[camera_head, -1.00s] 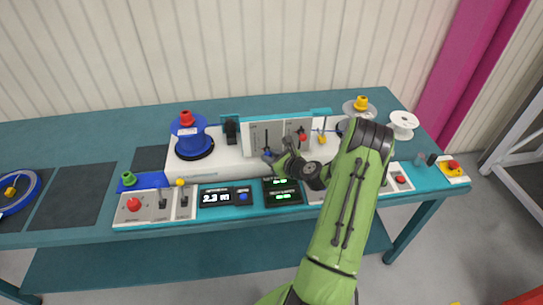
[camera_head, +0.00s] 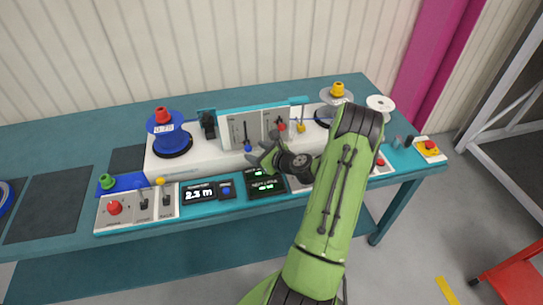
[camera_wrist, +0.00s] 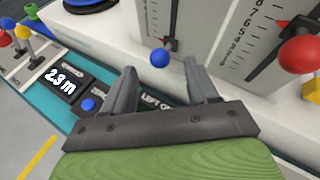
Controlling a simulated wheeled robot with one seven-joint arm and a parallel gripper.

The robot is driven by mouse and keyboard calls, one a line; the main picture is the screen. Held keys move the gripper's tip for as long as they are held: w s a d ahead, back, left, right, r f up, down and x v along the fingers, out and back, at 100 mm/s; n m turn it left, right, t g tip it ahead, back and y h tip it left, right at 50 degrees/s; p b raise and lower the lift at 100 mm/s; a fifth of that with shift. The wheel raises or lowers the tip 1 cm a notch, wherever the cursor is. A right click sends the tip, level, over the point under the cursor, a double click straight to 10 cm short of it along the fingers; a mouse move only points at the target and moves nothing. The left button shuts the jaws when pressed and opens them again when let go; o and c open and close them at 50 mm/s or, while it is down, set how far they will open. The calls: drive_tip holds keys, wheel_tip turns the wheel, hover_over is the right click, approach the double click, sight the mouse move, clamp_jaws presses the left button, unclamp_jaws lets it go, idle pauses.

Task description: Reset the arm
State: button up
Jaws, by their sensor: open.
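My gripper (camera_wrist: 160,88) is open in the wrist view, with nothing between its two grey fingers. It hangs over the dark display strip in front of the white slider panel (camera_head: 254,124). The blue slider knob (camera_wrist: 160,57) shows just beyond the fingers, apart from them as far as I can tell. In the head view the gripper (camera_head: 262,155) is small and dark, close below the blue knob (camera_head: 248,148). My green arm reaches in from the lower right and hides part of the machine's right side.
A blue reel (camera_head: 169,136) with a red cap stands left on the machine. A yellow-capped reel (camera_head: 337,95) and a white spool (camera_head: 380,103) stand at right. A control panel (camera_head: 138,206) and a display reading 2.3 m (camera_head: 199,195) line the teal table's front (camera_head: 225,222).

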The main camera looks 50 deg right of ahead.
drive_tip(key=v, duration=1.2)
drive_tip(key=shift+s, duration=0.1)
